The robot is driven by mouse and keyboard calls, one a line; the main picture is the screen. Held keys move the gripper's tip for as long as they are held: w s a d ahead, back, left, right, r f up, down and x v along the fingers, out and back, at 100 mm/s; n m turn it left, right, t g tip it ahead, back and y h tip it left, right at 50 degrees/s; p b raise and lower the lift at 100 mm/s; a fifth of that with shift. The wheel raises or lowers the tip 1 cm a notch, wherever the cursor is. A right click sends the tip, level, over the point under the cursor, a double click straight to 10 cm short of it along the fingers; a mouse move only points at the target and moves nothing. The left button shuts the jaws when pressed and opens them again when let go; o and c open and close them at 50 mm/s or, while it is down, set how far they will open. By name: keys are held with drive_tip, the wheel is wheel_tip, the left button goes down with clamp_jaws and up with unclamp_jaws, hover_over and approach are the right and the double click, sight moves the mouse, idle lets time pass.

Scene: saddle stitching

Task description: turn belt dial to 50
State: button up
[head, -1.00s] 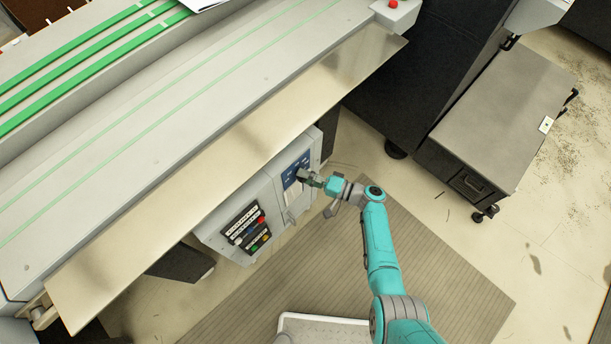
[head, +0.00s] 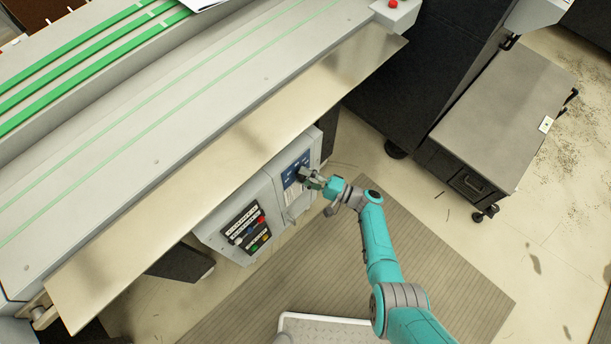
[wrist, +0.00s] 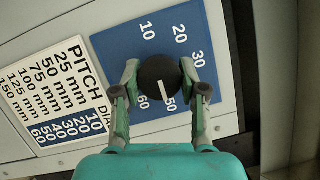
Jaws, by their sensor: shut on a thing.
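The belt dial, a round black knob with a white pointer line (wrist: 158,80), sits on a blue scale plate (wrist: 145,45) marked 10, 20, 30, 50 and 60 in the wrist view. The number 40 is not visible there. The pointer line aims down, between the 50 and the 60 and closer to the 50. My gripper (wrist: 159,88) is shut on the dial, one finger on each side. In the head view my gripper (head: 309,180) is at the blue plate (head: 291,171) on the machine's front and hides the dial.
A pitch table label (wrist: 55,95) is beside the plate. A button panel (head: 246,228) is left of the dial. A metal shelf (head: 230,175) overhangs the panel. A grey cabinet (head: 490,120) stands at right. A white-rimmed tray (head: 325,320) is in front.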

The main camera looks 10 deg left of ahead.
drive_tip(key=o, duration=1.1)
drive_tip(key=shift+o, duration=0.2)
drive_tip(key=v, duration=1.2)
